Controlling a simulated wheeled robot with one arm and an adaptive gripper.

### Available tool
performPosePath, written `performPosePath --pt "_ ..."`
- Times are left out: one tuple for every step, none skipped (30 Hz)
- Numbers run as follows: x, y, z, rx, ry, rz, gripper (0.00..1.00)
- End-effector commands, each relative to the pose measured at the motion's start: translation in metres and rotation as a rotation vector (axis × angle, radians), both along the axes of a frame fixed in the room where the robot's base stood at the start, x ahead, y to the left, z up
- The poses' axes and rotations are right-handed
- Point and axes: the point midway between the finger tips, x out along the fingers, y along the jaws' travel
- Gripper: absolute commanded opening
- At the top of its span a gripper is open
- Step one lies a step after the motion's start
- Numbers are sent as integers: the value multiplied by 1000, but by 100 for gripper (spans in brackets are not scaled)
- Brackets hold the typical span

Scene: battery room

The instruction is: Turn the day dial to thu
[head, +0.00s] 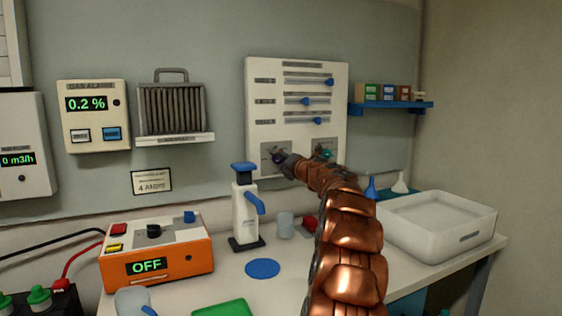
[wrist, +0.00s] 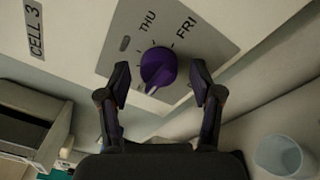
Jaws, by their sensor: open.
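The day dial is a round purple knob (wrist: 158,66) on a grey plate in the wrist view. THU and FRI are printed beyond it, THU above and FRI to the upper right. A pale mark shows at the knob's lower edge; I cannot tell which day it marks, and other labels are not readable. My gripper (wrist: 160,74) is open, one fingertip at each side of the knob, with no clear contact. In the head view the dial is mostly hidden by my gripper (head: 287,164) at the lower left of the white wall panel (head: 340,84).
The panel carries several blue sliders (head: 306,101) above and a teal knob (head: 324,154) right of my gripper. A white dispenser with blue handle (head: 244,205), a cup (head: 286,226) and a white tray (head: 440,225) stand on the bench below. A blue shelf (head: 392,106) is at right.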

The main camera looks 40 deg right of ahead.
Motion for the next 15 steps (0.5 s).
performPosePath --pt "0 0 0 0 0 0 65" --pt "0 0 0 0 0 0 65" --pt "0 0 0 0 0 0 65" --pt "0 0 0 0 -1 -1 65" --pt "0 0 0 0 -1 -1 65" --pt "0 0 0 0 -1 -1 65" --pt "0 0 0 0 -1 -1 63" --pt "0 0 0 0 -1 -1 60" --pt "0 0 0 0 -1 -1 56" --pt "0 0 0 0 -1 -1 53" --pt "0 0 0 0 -1 -1 50" --pt "0 0 0 0 -1 -1 45" --pt "0 0 1 0 -1 -1 42" --pt "0 0 1 0 -1 -1 39" --pt "0 0 1 0 -1 0 35"
